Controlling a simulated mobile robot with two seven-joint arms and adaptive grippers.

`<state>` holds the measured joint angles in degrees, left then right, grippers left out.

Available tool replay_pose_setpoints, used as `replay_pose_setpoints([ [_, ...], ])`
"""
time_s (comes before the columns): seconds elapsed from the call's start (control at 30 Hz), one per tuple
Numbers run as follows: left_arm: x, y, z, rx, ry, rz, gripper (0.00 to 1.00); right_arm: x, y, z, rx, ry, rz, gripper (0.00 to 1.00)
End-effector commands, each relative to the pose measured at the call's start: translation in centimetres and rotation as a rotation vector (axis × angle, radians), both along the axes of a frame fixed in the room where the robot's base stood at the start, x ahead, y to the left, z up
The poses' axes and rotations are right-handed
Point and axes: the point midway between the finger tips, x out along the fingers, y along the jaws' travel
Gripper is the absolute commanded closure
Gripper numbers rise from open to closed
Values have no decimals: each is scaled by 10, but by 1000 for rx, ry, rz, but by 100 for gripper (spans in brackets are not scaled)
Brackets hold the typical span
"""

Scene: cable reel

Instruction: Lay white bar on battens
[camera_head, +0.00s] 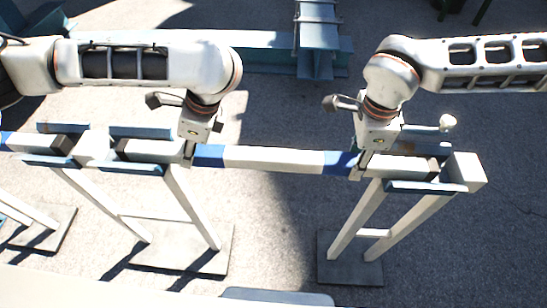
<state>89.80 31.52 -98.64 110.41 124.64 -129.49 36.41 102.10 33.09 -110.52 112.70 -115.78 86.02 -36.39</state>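The long white bar (270,159) with blue bands runs across the head view, and its left end is cut off by the picture edge. It lies over or just above the trestles, between their blue-grey side plates. I cannot tell if it touches the dark battens (125,149), which show only in part. My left gripper (189,152) is shut on the bar beside the middle trestle. My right gripper (359,166) is shut on it just left of the right trestle. The far fingers are mostly hidden.
The middle trestle (192,205) and right trestle (345,228) have splayed white legs on grey base plates. Another trestle (28,212) is at the left edge. A blue-grey steel beam (318,38) lies behind. The paved ground between the two nearer trestles is clear.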

Motion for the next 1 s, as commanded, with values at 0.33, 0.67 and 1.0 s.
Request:
replay_pose_setpoints([
  [0.33,1,0,4,0,-6,0,100,0,1,4,1,-3,-1,100],
  [0.67,4,0,33,0,-35,0,100,3,1,34,1,-31,0,100],
  [1.0,7,0,73,0,-64,1,100,6,1,74,1,-61,0,100],
])
